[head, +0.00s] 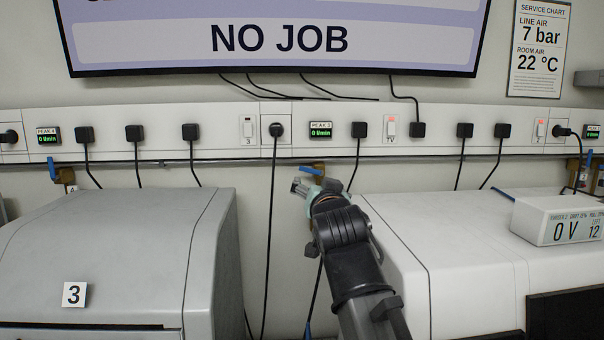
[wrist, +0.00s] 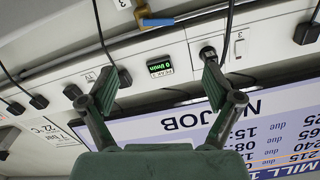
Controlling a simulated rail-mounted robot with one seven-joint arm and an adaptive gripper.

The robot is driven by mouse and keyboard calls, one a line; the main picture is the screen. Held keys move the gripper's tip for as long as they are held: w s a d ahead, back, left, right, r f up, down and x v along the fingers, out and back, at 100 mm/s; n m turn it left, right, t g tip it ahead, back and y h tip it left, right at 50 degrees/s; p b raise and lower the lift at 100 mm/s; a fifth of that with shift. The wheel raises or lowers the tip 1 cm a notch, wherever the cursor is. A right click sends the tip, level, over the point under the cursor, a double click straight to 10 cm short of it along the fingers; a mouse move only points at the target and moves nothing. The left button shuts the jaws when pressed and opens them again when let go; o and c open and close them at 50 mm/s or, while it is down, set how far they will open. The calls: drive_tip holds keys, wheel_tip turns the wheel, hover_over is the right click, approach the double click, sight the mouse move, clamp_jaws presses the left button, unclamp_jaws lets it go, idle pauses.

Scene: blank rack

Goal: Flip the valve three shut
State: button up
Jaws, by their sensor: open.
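The valve under the PEAK 3 display has a brass body and a blue lever (head: 312,170). In the head view the lever lies roughly level, just above my gripper (head: 308,190), which partly covers the valve. In the wrist view, which is turned over, the blue lever (wrist: 178,18) and brass body (wrist: 146,14) show at the top edge. My gripper (wrist: 160,86) is open and empty there, its two fingers wide apart. The lever is beyond the fingertips, not between them. I cannot tell the exact gap.
The PEAK 3 display (head: 320,130) reads 0 l/min. Black plugs and hanging cables (head: 270,230) line the wall trunking (head: 220,117). A grey machine (head: 120,245) stands left and a white one (head: 450,250) right, with a gap between.

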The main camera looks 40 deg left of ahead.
sight(311, 169)
drive_tip(key=p+x, duration=0.4)
drive_tip(key=x, duration=1.1)
drive_tip(key=shift+w+a+r+p, duration=0.1)
drive_tip(key=shift+w+a+p, duration=0.1)
drive_tip(key=shift+w+p, duration=0.15)
drive_tip(key=shift+w+a, duration=0.45)
drive_tip(key=c, duration=1)
